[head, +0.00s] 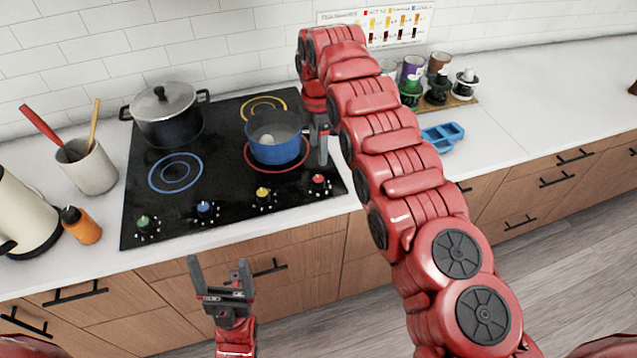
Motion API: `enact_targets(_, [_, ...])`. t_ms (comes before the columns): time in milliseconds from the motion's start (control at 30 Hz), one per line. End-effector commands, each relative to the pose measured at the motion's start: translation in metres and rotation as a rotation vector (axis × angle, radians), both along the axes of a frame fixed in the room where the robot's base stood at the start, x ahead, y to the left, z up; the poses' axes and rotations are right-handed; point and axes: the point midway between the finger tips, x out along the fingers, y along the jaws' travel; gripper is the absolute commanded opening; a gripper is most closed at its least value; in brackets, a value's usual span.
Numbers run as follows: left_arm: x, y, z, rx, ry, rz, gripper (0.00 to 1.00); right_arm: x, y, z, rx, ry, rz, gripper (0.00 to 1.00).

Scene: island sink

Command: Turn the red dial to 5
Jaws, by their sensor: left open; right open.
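The red dial (318,180) sits at the right end of the row of dials on the front of the black cooktop (222,212). Its printed marks are too small to read. My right gripper (320,157) is open and points down, just above and behind the red dial, close to the right side of the blue pot; I cannot tell whether it touches either. My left gripper (217,270) is open and empty, in front of the counter's edge, low and left of the red dial.
A blue pot (275,142) stands on the red-ringed burner, with something pale inside. Green (145,222), blue (204,207) and yellow (263,193) dials share the row. A lidded pot (165,115) stands at the back left. The counter right of the blue tray (442,137) is clear.

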Motion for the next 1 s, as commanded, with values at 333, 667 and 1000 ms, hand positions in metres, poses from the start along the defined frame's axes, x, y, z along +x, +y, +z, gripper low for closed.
enact_targets(333, [0.0,0.0,0.026,0.0,-0.002,0.0,0.85,-0.003,0.0,-0.066,0.0,0.009,-0.001,0.73])
enact_targets(667, [0.0,0.0,0.015,0.0,-0.002,0.0,0.85,-0.001,0.0,-0.107,-0.001,0.004,-0.002,0.73])
enact_targets(1000, [0.0,0.0,0.016,0.0,-0.002,0.0,0.85,-0.001,-0.001,-0.106,-0.001,0.003,-0.002,0.48])
